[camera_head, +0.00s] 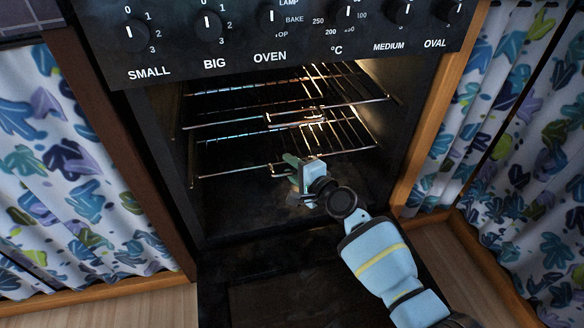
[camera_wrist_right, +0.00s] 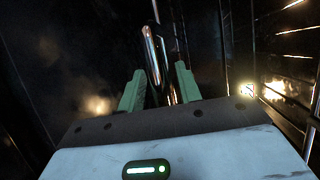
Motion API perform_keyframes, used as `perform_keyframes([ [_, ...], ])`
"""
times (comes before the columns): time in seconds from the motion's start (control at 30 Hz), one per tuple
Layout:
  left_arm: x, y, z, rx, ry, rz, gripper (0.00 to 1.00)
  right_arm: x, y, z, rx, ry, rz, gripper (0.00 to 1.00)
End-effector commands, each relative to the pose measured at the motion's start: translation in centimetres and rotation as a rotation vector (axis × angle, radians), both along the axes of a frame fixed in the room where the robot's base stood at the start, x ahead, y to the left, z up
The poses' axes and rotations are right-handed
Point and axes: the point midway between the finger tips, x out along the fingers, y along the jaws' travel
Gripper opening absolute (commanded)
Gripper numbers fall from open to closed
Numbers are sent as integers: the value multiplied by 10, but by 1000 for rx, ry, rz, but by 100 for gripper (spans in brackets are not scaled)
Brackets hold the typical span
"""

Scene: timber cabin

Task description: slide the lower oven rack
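The lower oven rack (camera_head: 232,171) is a wire rack inside the open oven, below a similar upper rack. My right gripper (camera_head: 291,166) reaches into the oven at the middle of the lower rack's front bar. In the right wrist view, its two green fingers (camera_wrist_right: 160,88) stand apart, with shiny metal rods of a rack (camera_wrist_right: 152,58) showing between and beyond them. A gap shows between the fingers and the rods; contact cannot be made out. The gripper hides part of the front bar. My left gripper is not in view.
The upper rack (camera_head: 228,122) lies close above. The oven's control panel (camera_head: 270,30) overhangs the opening, and the lowered door (camera_head: 300,300) lies in front. Wooden frames and patterned curtains (camera_head: 70,160) flank both sides.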

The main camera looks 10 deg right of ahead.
Motion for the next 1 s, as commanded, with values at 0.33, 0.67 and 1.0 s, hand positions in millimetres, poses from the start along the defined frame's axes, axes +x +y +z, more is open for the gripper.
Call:
perform_keyframes([
  [0.33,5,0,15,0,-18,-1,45,-21,-10,8,0,-3,-1,34],
  [0.67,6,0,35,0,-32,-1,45,-62,-29,15,0,-1,0,34],
  [1.0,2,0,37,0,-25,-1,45,-69,-32,15,0,0,0,34],
])
